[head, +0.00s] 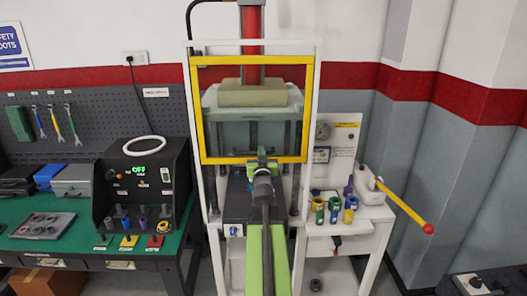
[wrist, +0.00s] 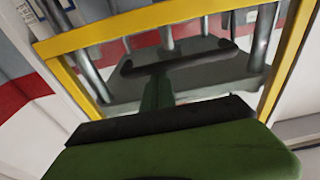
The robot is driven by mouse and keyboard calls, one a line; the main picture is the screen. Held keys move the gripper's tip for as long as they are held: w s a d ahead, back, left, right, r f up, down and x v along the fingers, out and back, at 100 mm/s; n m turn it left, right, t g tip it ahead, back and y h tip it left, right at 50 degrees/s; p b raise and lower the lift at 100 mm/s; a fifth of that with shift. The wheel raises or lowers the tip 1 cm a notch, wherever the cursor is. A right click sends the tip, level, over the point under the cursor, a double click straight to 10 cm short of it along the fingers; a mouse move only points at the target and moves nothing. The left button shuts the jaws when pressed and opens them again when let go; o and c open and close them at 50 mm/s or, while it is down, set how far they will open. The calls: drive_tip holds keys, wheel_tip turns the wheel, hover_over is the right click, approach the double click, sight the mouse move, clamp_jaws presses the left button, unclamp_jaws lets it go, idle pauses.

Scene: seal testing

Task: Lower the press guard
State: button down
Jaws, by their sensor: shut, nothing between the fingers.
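The press guard (head: 199,110) is a yellow frame with a clear panel across the front of the white press. Its lower bar is just above the dark press bed. My gripper (head: 262,153) is shut and empty, in front of the middle of this lower bar. I cannot tell whether it touches the bar. In the wrist view, the green and black parts of my gripper (wrist: 156,92) fill the lower middle. The yellow guard frame (wrist: 150,27) shows around and beyond them, with grey press columns behind.
A control box (head: 145,185) with a green display stands on the green bench at left. At right, a white stand holds several coloured rings (head: 334,207) and a lever with a yellow handle (head: 403,206) that juts forward.

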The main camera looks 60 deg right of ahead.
wheel_tip(320, 180, down, 28)
drive_tip(key=b, duration=2.7)
drive_tip(key=shift+f, duration=0.15)
drive_tip(key=shift+s, duration=0.1)
